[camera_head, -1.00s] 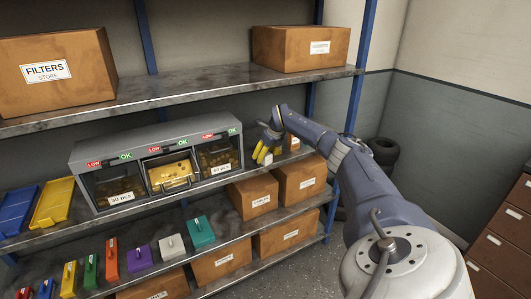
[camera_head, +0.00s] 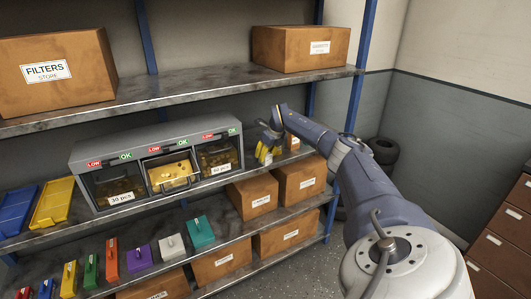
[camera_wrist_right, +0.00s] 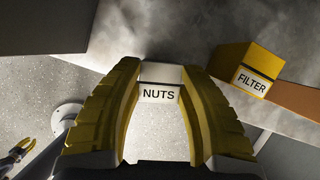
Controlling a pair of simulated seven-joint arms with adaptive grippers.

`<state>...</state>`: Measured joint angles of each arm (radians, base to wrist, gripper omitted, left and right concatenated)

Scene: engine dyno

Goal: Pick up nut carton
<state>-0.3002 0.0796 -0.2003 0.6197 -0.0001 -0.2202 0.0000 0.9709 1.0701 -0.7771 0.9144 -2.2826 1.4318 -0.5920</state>
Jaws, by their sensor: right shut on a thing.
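The nut carton (camera_wrist_right: 158,93) is a small pale box labelled NUTS, seen between the yellow fingers in the right wrist view. My right gripper (camera_wrist_right: 158,110) is shut on it, one finger on each side. In the head view my right gripper (camera_head: 265,154) is at the right end of the middle shelf, just right of the grey bin unit; I cannot make out the carton there. My left gripper is not in view.
A yellow box labelled FILTER (camera_wrist_right: 252,78) stands close by on the right in the wrist view. The grey bin unit (camera_head: 155,143) with an open middle drawer is left of my gripper. The upper shelf (camera_head: 200,88) overhangs.

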